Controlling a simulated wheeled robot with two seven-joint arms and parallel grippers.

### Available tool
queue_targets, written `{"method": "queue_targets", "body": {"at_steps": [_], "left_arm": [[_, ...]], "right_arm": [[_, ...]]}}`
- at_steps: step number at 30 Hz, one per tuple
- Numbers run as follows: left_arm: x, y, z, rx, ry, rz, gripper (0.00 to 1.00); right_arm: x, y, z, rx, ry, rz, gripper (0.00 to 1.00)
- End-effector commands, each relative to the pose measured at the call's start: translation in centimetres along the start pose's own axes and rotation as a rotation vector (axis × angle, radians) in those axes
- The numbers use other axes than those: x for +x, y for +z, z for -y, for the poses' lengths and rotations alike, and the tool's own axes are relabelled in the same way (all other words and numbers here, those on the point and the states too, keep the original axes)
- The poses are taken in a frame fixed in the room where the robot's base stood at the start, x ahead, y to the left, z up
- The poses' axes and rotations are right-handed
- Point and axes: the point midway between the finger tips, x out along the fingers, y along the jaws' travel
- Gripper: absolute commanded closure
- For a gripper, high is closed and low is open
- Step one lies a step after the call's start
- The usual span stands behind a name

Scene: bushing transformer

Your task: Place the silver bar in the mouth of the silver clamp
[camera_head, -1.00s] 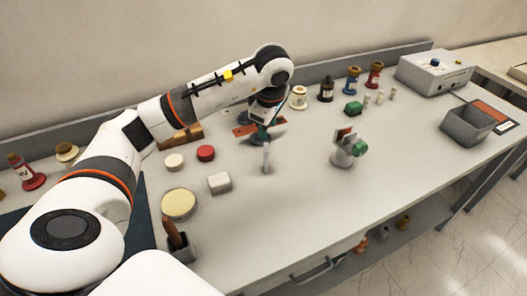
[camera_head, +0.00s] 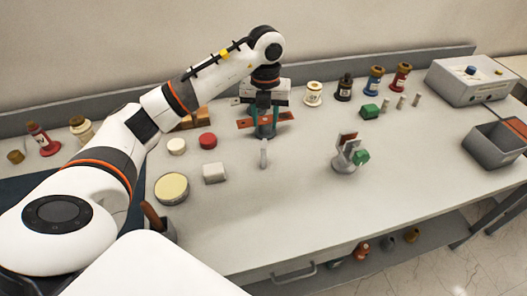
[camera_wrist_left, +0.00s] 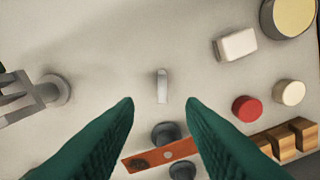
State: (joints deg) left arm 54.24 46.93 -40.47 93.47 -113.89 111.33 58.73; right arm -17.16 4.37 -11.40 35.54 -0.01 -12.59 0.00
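The silver bar (camera_head: 264,153) is a small pale upright piece on the bench, just in front of my left gripper. In the left wrist view the bar (camera_wrist_left: 162,86) lies between and just beyond the fingertips. My left gripper (camera_head: 264,134) is open, with green fingers pointing down and nothing between them; it also shows in the left wrist view (camera_wrist_left: 160,102). The clamp (camera_wrist_left: 52,92) is partly cut off at the left of the wrist view. My right gripper is not visible.
An orange-brown strip (camera_wrist_left: 160,155) with dark round parts lies by the fingers. A white block (camera_head: 214,172), red disc (camera_head: 208,140) and cream discs are left of the bar. Bushings line the back. A grey bin (camera_head: 495,146) is at right. The front middle is clear.

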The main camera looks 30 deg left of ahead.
Motion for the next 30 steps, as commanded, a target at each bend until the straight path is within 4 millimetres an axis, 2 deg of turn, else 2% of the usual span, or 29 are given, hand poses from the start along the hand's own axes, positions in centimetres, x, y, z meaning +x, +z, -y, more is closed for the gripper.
{"method": "queue_targets", "body": {"at_steps": [6, 14, 18, 21, 24, 30], "left_arm": [[3.5, 0.1, 0.0, 0.002, -0.001, 0.004, 0.64], [5.6, 0.1, 0.1, 0.003, -0.002, 0.004, 0.64], [7.7, 0.1, 0.4, 0.002, -0.003, 0.005, 0.64], [9.1, 0.0, 0.3, 0.003, 0.001, 0.002, 0.64], [9.8, 0.0, 0.3, 0.002, 0.001, -0.001, 0.64], [10.0, -0.1, 0.3, 0.003, 0.002, -0.003, 0.64]], "right_arm": [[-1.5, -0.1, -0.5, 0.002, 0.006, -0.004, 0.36], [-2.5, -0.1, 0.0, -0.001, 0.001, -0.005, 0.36], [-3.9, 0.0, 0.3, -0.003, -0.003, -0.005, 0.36], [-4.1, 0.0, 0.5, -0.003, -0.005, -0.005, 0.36], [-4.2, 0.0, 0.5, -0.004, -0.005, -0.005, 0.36], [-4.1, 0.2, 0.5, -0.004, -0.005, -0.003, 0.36]]}}
